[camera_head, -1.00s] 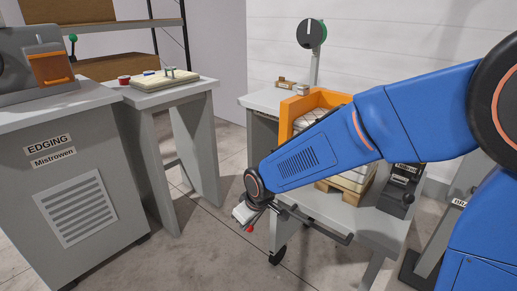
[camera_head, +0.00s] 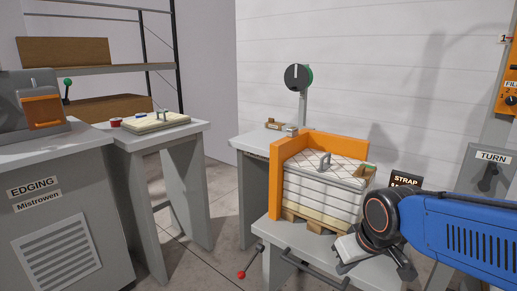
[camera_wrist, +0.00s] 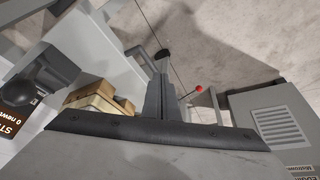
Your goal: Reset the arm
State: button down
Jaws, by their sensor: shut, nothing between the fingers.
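My blue arm (camera_head: 465,235) reaches in from the right edge of the head view. Its dark round wrist joint is in front of the grey table at the lower right. In the wrist view my gripper (camera_wrist: 162,62) is at the upper middle, its dark fingers together with nothing between them. A dark bar of my gripper's mount crosses the lower part of that view. In the head view the fingertips are not clear behind the wrist.
An orange corner guard (camera_head: 277,180) and a strapped white stack (camera_head: 320,192) on a pallet stand left of my wrist. A red-knobbed lever (camera_head: 241,275) sticks out at the table's front left. The EDGING cabinet (camera_head: 65,210) is at left. Clear floor (camera_head: 205,262) lies between.

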jog(key=s+d+r+m+h, duration=0.1)
jog(key=s+d+m, duration=0.2)
jog(key=s+d, duration=0.4)
jog(key=s, duration=0.3)
jog(key=shift+s+d, duration=0.3)
jog(key=shift+d, duration=0.05)
